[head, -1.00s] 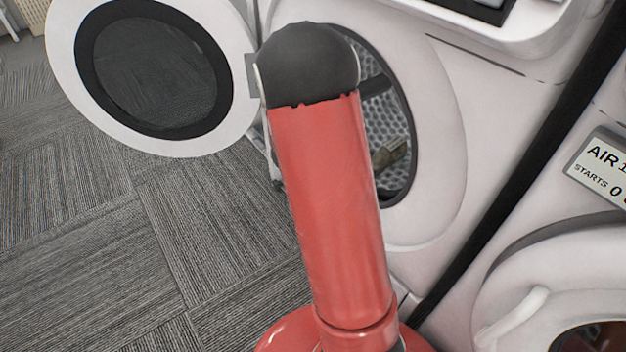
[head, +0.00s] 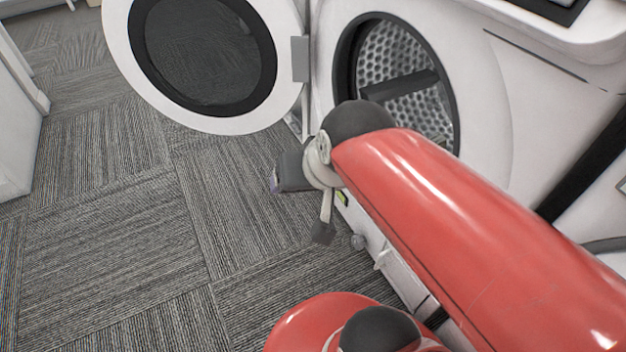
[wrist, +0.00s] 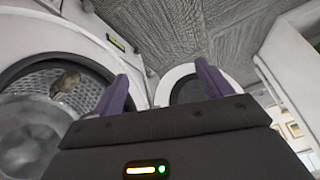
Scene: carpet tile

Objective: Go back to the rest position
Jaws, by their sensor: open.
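My gripper (wrist: 162,88) is open in the wrist view, with its two purple fingers apart and nothing between them. My red arm reaches in from the lower right. The front-loading machine (head: 487,110) has its round door (head: 290,60) swung open to the left. A small brownish item (wrist: 64,84) lies inside the drum (wrist: 30,82) in the wrist view; I cannot tell what it is.
Grey carpet tile (head: 110,240) is clear to the left of my arm. A white cabinet or machine (head: 18,120) stands at the far left edge. The open door juts out close above my gripper.

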